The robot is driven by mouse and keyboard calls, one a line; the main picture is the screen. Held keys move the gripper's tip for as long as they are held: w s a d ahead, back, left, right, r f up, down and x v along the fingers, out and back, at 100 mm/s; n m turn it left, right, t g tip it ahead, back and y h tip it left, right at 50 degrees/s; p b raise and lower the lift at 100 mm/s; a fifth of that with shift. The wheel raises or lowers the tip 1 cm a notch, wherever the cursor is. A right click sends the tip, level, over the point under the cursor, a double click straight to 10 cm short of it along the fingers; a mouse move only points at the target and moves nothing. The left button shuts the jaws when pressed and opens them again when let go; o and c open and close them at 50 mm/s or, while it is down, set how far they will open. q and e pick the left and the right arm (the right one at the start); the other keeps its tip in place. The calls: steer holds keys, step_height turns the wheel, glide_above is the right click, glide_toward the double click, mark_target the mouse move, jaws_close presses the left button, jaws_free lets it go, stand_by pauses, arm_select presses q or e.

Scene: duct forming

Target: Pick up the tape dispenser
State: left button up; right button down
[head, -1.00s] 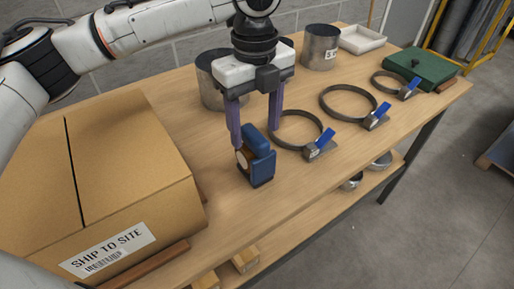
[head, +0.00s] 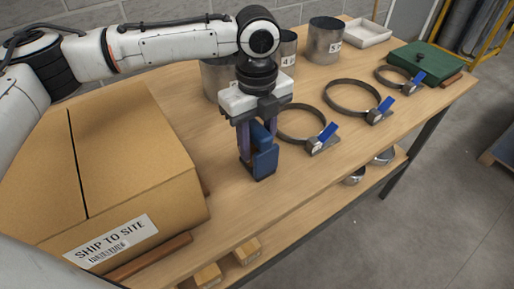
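The tape dispenser (head: 264,160) is dark blue and stands upright on the wooden workbench, right of the cardboard box. My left gripper (head: 256,148) points down from above, with its purple fingers on either side of the dispenser's upper part. The fingers look closed onto it. The dispenser's base appears to rest on the bench. My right gripper is not in view.
The cardboard box (head: 135,165) fills the bench's left side. Metal ring clamps with blue handles (head: 327,133) lie to the right. Sheet-metal cylinders (head: 325,42), a white tray (head: 362,33) and a green case (head: 426,62) stand farther back. Bare bench (head: 235,205) lies in front of the dispenser.

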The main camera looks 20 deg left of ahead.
arm_select(q)
steer(key=shift+r, duration=0.1)
steer(key=c, duration=0.6)
step_height(320, 180, up, 10)
